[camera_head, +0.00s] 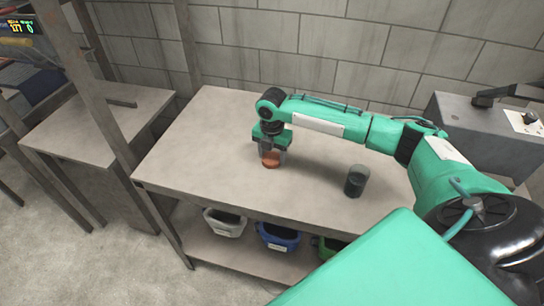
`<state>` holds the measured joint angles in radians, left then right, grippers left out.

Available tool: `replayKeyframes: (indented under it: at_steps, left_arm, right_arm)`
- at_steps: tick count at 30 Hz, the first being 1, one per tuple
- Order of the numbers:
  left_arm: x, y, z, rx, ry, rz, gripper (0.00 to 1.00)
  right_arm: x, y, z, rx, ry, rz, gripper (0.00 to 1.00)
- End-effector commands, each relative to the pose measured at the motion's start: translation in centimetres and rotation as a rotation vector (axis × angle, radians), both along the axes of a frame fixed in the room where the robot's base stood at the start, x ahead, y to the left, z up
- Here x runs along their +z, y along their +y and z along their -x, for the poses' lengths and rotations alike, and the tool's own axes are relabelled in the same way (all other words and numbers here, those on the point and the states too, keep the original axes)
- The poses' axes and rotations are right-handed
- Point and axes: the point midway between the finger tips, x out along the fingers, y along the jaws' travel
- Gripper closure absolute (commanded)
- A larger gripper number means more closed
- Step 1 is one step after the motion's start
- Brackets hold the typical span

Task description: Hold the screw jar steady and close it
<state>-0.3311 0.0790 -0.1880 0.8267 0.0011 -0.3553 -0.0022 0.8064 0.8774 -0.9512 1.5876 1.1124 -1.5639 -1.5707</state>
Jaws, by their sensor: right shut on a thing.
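My right gripper (270,148) comes down from above near the middle of the table. It is shut on a small clear jar with orange-red contents (270,161), upright at the table top. The gripper covers the jar's upper part, so I cannot tell whether a lid is on it or whether its base touches the table. I see no separate lid. My left gripper is out of view.
The grey table (210,150) is mostly clear. White (225,224) and blue (279,238) bins sit on the shelf below. A metal rack post (95,90) stands at the left, with another table (95,125) beyond. A block wall is behind; a grey machine (475,130) is at right.

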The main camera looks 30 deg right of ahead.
Motion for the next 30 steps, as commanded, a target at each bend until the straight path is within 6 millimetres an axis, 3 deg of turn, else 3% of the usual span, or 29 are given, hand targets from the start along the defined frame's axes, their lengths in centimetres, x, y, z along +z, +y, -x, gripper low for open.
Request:
replayKeyframes:
  at_steps: [7, 15, 21, 30]
  left_arm:
    - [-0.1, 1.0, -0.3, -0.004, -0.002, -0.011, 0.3]
    - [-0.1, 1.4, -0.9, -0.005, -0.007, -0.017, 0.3]
    - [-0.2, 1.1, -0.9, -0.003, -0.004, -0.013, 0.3]
    - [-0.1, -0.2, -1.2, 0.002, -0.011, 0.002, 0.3]
  right_arm:
    - [3.9, 0.0, -0.1, 0.001, -0.004, 0.0, 0.69]
    - [11.8, 0.0, -0.1, 0.001, -0.006, 0.0, 0.69]
    - [16.4, 0.0, -0.1, 0.0, -0.004, 0.0, 0.69]
    - [19.3, 0.0, -0.1, 0.0, 0.0, 0.0, 0.69]
